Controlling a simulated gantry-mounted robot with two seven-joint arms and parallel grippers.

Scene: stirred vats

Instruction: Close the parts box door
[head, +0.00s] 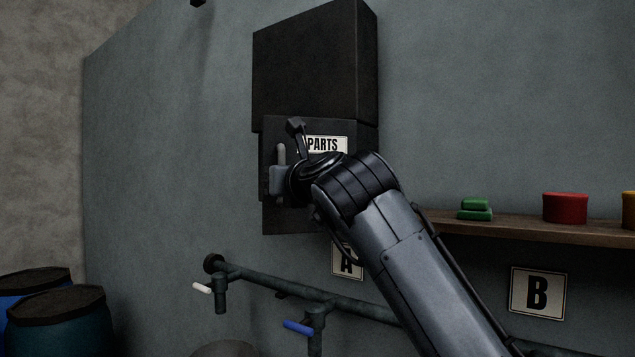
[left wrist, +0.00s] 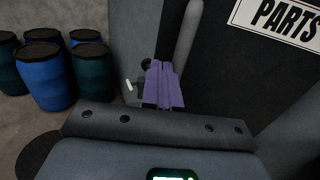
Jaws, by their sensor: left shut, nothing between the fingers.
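The parts box (head: 310,70) is a dark box on the wall in the head view. Its dark door panel (head: 285,222) has a white PARTS label (head: 326,145) and a grey upright bar handle (head: 281,153). How far the door stands open is hard to tell. My left gripper (head: 277,181) is in front of the panel at the handle's lower end. In the left wrist view its purple-looking fingers (left wrist: 163,88) are together and empty, beside the lower end of the handle (left wrist: 188,35); contact is unclear. My forearm hides the panel's lower right. My right gripper is not in view.
A wooden shelf (head: 560,228) at right holds green blocks (head: 475,209) and a red round container (head: 565,208). Pipes with a white valve lever (head: 201,288) and a blue one (head: 299,328) run below the box. Barrels (head: 60,320) stand at lower left.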

